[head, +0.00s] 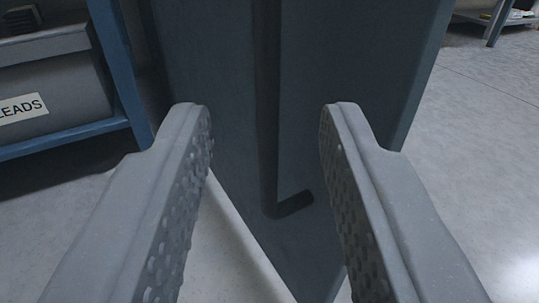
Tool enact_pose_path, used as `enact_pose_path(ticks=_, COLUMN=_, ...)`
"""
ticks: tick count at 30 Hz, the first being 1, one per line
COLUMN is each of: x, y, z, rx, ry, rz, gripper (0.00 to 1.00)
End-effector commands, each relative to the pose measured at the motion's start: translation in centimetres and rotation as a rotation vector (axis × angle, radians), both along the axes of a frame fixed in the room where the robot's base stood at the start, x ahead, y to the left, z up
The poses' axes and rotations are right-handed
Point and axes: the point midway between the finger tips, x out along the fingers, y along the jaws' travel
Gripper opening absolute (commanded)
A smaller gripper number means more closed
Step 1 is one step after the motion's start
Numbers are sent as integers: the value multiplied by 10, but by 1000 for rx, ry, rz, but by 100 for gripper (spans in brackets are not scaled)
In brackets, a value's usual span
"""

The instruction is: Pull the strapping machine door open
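A dark blue-grey door panel (365,65) stands ahead in the head view, with its lower corner pointing down between my fingers. A long dark bar handle (267,110) runs down the panel and bends to the right at its bottom end. My gripper (264,108) is open, with one grey textured finger on each side of the handle in the picture. Neither finger appears to touch the handle. Whether the fingertips reach the handle's depth, I cannot tell. The upper end of the handle is out of view.
A blue-framed shelf (112,60) with a grey bin (55,92) labelled "LEADS" stands at the left. Another shelf (495,22) shows at the far top right. The pale floor (480,130) is clear at the right.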

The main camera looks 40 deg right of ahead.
Motion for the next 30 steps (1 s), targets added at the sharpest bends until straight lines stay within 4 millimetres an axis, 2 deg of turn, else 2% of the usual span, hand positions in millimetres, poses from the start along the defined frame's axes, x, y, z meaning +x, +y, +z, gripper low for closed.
enact_pose_path(ticks=1, x=-9, y=9, z=-1, rx=1, ry=0, rz=4, gripper=33)
enact_pose_path(ticks=6, x=-34, y=32, z=-2, rx=3, ry=1, rz=5, gripper=33)
enact_pose_path(ticks=12, x=-55, y=49, z=-2, rx=-1, ry=0, rz=1, gripper=33)
enact_pose_path(ticks=18, x=-63, y=56, z=-1, rx=-1, ry=1, rz=1, gripper=33)
enact_pose_path(ticks=30, x=-63, y=56, z=-1, rx=-1, ry=1, rz=0, gripper=33)
